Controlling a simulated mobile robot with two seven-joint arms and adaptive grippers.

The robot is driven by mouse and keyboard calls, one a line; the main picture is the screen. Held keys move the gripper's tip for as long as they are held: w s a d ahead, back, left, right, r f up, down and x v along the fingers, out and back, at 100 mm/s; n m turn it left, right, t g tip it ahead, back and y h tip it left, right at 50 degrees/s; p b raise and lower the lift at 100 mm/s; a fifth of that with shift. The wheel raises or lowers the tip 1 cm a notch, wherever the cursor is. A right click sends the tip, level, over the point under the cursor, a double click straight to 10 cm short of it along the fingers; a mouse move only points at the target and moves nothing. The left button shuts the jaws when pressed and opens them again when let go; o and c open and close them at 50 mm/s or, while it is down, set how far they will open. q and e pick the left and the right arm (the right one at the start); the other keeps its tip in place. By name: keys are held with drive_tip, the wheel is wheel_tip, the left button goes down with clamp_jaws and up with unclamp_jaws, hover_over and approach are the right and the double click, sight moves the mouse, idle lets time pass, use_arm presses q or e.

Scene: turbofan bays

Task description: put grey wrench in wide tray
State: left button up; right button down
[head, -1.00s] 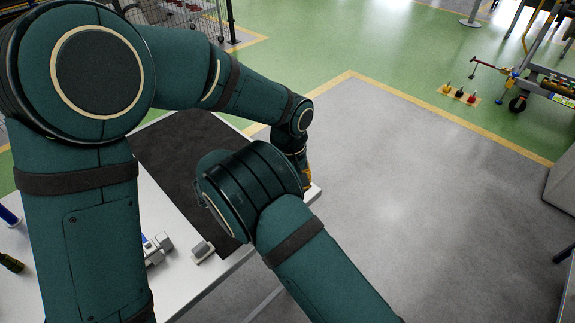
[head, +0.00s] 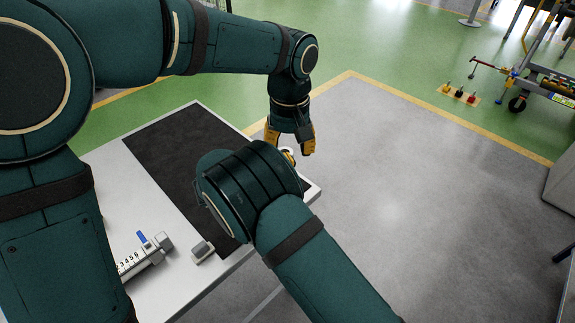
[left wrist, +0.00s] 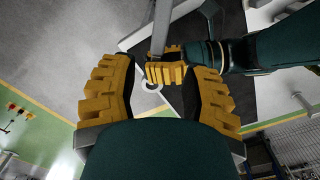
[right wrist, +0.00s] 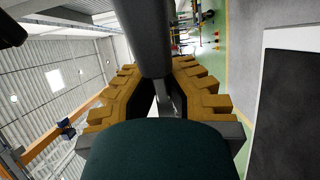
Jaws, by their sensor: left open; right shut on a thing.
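The grey wrench (left wrist: 159,35) is a long bar with a ring end, seen in the left wrist view. My right gripper (left wrist: 165,72) is shut on it, with the ring end just beyond the fingers; the right wrist view shows its fingers (right wrist: 165,105) closed in. In the head view my right wrist mostly hides this gripper and the wrench. My left gripper (head: 290,142) is open, fingers pointing down, close to the right gripper; its spread fingers also show in the left wrist view (left wrist: 160,90). I cannot identify the wide tray with certainty.
A white table (head: 111,165) carries a black mat (head: 180,150). A tool with a numbered scale (head: 140,262) and a small grey block (head: 202,251) lie near its front. Grey floor right of the table is clear. A wheeled cart (head: 545,85) stands far right.

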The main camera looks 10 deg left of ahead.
use_arm(q)
drive_tip(key=shift+r, duration=0.6)
drive_tip(key=shift+f, duration=0.15)
